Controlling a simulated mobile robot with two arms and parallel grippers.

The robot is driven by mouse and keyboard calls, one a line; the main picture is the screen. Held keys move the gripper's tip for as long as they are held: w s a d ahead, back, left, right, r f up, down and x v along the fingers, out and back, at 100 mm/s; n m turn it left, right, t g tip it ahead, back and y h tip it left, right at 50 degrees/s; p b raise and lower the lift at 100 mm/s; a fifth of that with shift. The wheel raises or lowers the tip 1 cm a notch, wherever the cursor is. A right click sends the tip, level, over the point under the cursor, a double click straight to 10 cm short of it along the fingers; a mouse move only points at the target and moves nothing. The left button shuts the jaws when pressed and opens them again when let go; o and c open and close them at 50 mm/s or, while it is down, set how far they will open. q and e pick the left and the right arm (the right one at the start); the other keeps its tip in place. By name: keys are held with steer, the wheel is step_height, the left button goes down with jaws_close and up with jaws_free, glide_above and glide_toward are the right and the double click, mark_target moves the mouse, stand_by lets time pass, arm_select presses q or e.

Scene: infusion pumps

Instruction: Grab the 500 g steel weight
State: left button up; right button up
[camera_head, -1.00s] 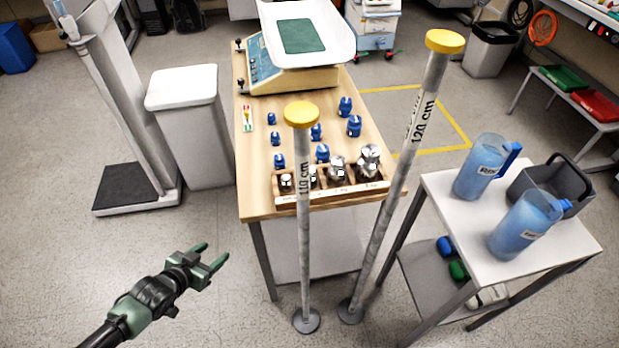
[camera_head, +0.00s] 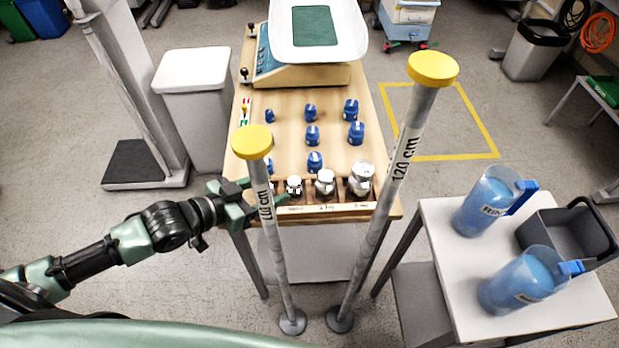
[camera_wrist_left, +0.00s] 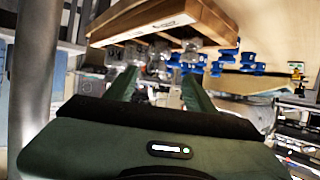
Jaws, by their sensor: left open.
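Several steel weights stand in a wooden rack (camera_head: 340,209) along the front edge of the wooden table. The weight over what looks like the 500 g label (camera_head: 294,187) is a small silver one, left of two larger ones. A further slot to its left is hidden behind the 110 cm post. My left gripper (camera_head: 250,200) is open, at the rack's left front corner and partly behind that post. In the left wrist view its two green fingers (camera_wrist_left: 160,85) are apart with nothing clearly between them. The rack (camera_wrist_left: 165,22) appears tilted beyond them, with blurred silver weights at its edge.
The 110 cm post (camera_head: 268,215) and 120 cm post (camera_head: 385,205) stand in front of the table. Several blue weights (camera_head: 312,135) and a scale (camera_head: 300,72) are behind the rack. A white cart (camera_head: 440,235) with blue jugs (camera_head: 490,200) is at right.

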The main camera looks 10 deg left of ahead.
mark_target(289, 187)
arm_select(q)
steer(key=x, duration=0.3)
steer(key=shift+w+d, duration=0.1)
steer(key=shift+d, duration=0.15)
steer(key=x, duration=0.3)
steer(key=shift+w+d+f, duration=0.1)
steer(key=shift+d+f, duration=0.05)
steer(key=shift+f, duration=0.1)
steer(key=shift+w+d+f, duration=0.1)
steer(key=shift+w+d, duration=0.05)
jaws_close()
arm_select(e)
steer(key=shift+s+a, duration=0.8)
steer(key=shift+s, duration=0.3)
arm_select(q)
steer(key=shift+f, duration=0.15)
arm_select(e)
steer(key=shift+s, duration=0.1)
